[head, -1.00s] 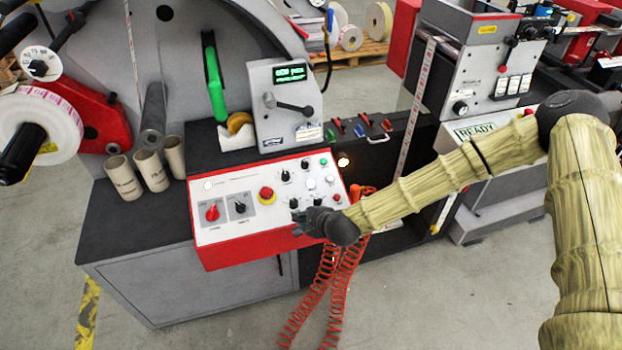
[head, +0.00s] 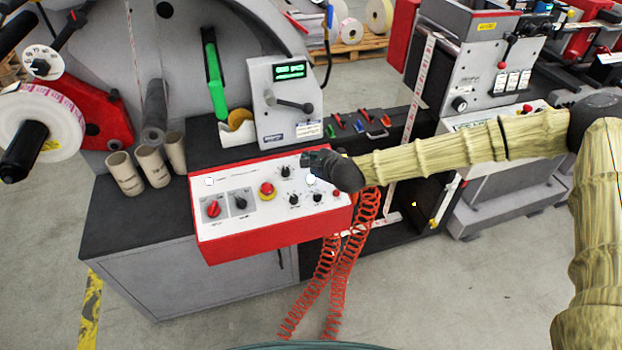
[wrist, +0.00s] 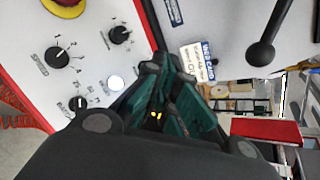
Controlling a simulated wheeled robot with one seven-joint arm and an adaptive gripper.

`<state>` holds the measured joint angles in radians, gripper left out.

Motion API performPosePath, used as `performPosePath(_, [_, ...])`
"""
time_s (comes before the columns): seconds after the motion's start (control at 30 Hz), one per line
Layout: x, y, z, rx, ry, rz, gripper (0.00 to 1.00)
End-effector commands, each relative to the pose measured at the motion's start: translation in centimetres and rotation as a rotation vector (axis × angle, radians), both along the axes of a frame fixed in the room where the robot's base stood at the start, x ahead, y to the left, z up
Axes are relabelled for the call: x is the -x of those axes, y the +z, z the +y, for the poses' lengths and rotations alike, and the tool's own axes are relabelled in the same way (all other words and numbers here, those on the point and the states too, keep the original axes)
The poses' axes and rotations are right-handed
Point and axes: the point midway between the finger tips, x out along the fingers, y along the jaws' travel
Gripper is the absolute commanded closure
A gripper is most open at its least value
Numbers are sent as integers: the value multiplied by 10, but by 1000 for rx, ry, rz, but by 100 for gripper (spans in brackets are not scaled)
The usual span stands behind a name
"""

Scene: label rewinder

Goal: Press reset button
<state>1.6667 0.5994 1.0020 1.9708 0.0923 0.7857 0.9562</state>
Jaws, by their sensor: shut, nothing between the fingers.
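The control panel (head: 240,225) is a white-topped, red-sided box with knobs and buttons. No button label is readable as reset. A round white button (head: 311,180) is on its right part, just below my gripper (head: 310,160); it also shows in the wrist view (wrist: 115,82), left of the fingers. My gripper (wrist: 168,74) is shut and empty over the panel's upper right edge. I cannot tell whether it touches the panel. My gripper and arm hide the panel's upper right controls. A red mushroom button (head: 266,189) with a yellow ring is left of the gripper.
Black knobs (wrist: 58,56) surround the white button. A grey display box (head: 284,100) with a lever (head: 295,105) stands behind the panel. Coiled red hoses (head: 345,260) hang at its right. Cardboard cores (head: 150,165) stand at left.

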Motion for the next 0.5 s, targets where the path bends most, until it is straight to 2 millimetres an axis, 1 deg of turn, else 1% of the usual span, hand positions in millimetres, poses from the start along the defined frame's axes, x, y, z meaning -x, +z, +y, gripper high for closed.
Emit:
performPosePath(0.27, [-4, -19, 1, 1, 0, 1, 100])
performPosePath(0.5, [-10, -45, 4, 1, 0, 1, 100])
